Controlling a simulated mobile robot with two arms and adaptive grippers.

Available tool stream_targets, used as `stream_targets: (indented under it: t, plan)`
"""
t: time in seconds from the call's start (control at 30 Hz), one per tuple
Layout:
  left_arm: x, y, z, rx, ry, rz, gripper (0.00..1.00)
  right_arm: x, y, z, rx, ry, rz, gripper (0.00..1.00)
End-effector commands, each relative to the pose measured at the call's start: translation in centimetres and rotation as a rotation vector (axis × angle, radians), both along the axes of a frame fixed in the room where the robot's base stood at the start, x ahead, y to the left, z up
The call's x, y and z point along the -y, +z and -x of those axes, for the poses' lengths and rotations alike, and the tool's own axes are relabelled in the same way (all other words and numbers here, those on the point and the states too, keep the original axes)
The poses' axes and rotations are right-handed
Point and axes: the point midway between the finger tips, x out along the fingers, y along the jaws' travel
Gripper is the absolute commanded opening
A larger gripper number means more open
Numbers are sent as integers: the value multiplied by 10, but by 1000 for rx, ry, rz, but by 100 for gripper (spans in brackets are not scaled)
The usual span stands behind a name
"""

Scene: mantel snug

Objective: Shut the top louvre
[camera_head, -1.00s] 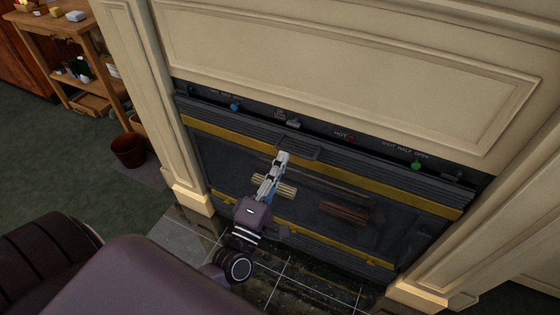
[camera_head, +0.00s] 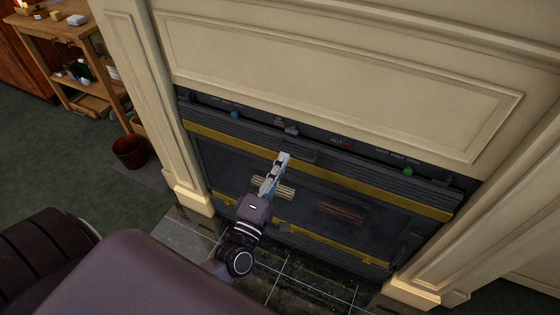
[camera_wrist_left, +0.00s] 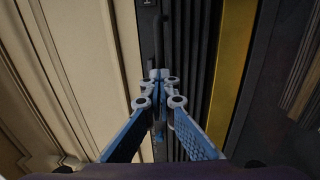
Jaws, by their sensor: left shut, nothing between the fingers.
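The top louvre (camera_head: 350,171) is a dark, ribbed panel across the upper part of the heater set in the fireplace, just above a yellow band. A dark tab (camera_head: 300,150) sticks out from its middle. In the wrist view the louvre's ribs (camera_wrist_left: 198,70) run up the picture, with a dark bar-like part (camera_wrist_left: 157,30) beyond the fingers. My left gripper (camera_head: 284,156) is shut and empty, its tips close under the tab. Its joined tips also show in the wrist view (camera_wrist_left: 158,75). I cannot tell whether they touch the tab. My right gripper is not in view.
A control strip above the louvre carries a blue knob (camera_head: 235,114), a grey lever (camera_head: 288,130) and a green knob (camera_head: 408,170) near shut, half and open lettering. A cream surround (camera_head: 340,80) frames the heater. A brown armchair (camera_head: 45,250) stands at lower left, a bin (camera_head: 130,152) behind.

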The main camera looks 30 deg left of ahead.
Motion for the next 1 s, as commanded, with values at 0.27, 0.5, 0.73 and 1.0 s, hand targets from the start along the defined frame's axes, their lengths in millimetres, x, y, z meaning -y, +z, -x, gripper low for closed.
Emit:
stream_targets:
  t: [0.27,0.5,0.73,1.0]
  plan:
    - [-3,11,-2,24,5,2,0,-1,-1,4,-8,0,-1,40]
    - [-1,1,24,15,5,-1,0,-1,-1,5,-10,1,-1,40]
    - [2,-11,60,6,3,0,0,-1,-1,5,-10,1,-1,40]
    - [3,-16,80,5,4,1,0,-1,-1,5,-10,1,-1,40]
